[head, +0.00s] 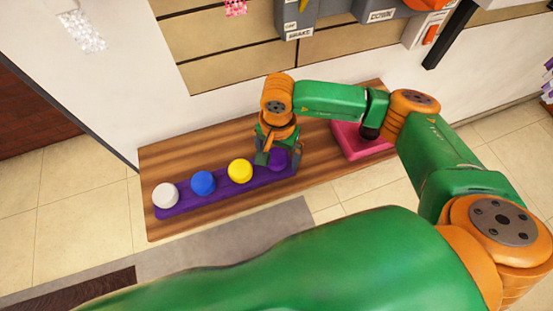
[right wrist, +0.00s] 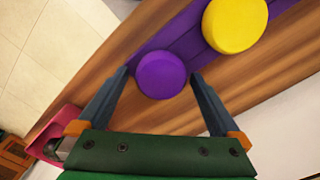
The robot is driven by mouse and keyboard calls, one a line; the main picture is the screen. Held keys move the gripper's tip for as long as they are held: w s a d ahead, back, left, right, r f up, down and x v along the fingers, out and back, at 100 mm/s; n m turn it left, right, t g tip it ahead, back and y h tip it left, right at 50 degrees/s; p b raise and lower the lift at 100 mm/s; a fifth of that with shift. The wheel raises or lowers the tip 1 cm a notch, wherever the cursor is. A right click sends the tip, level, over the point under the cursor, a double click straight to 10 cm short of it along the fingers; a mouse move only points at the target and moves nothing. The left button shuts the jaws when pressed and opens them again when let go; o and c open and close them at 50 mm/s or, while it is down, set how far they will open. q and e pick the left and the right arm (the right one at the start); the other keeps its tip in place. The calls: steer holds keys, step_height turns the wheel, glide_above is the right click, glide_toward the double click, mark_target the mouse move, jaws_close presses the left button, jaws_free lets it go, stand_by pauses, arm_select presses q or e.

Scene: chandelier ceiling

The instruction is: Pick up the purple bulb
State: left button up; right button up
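The purple bulb (head: 279,158) sits at the right end of a purple strip-like holder (head: 225,193) on the wooden table. In the right wrist view the purple bulb (right wrist: 162,75) is round and lies between the tips of my right gripper (right wrist: 160,76). The two fingers stand apart on either side of it, with a gap visible at least on the right. In the head view my right gripper (head: 268,158) is at the bulb and partly covers it. My left gripper is not in view.
A yellow bulb (head: 240,171), a blue bulb (head: 203,183) and a white bulb (head: 166,195) stand in the same holder, to the left. A pink tray (head: 350,143) lies on the wooden table (head: 185,152) to the right. The wall is behind the table.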

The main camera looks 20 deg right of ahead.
steer(key=c, duration=1.3)
